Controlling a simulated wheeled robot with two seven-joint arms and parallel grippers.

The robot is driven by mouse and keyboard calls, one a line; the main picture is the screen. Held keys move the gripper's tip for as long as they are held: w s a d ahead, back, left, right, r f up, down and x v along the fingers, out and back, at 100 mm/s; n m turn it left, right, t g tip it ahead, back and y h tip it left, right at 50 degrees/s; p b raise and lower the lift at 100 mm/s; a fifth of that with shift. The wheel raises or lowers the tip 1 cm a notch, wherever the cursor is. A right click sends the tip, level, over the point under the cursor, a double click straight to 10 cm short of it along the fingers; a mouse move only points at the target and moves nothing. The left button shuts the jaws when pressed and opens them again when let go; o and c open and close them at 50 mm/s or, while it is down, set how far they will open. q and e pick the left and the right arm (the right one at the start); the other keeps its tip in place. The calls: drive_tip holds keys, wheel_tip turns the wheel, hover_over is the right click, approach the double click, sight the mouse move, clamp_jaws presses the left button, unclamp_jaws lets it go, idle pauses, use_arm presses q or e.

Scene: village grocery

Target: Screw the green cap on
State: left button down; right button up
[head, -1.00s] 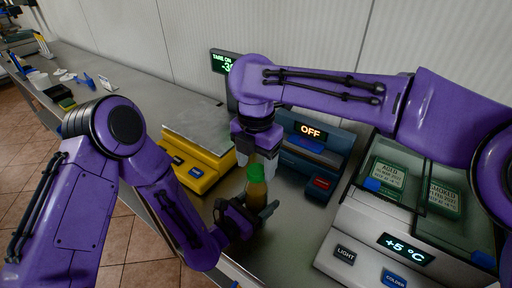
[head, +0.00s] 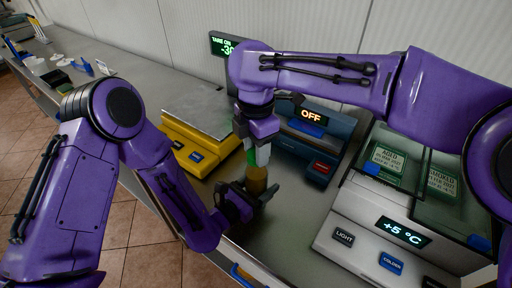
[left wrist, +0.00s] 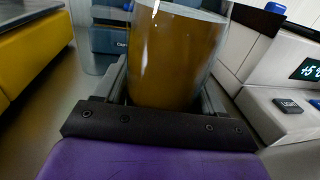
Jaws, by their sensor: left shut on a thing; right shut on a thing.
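A clear bottle with brown liquid (head: 256,181) stands about upright over the counter in the head view. My left gripper (head: 259,193) is shut around its lower body. The bottle also fills the middle of the left wrist view (left wrist: 178,55), between the fingers; its top is cut off there. The green cap (head: 251,156) is at the bottle's top, mostly hidden by the fingers of my right gripper (head: 252,153). That gripper points down from above and is shut on the cap. I cannot tell how far the cap sits on the neck.
A yellow scale (head: 190,150) stands left of the bottle. A dark blue device reading OFF (head: 318,140) is close behind on the right. A white cooler unit (head: 365,222) stands to the right. The steel counter's front edge is close to my left gripper.

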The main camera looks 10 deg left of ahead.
drive_tip(key=m, duration=0.5)
drive_tip(key=o, duration=1.2)
drive_tip(key=shift+c, duration=0.2)
drive_tip(key=shift+r, duration=2.25)
drive_tip(key=shift+c, duration=0.2)
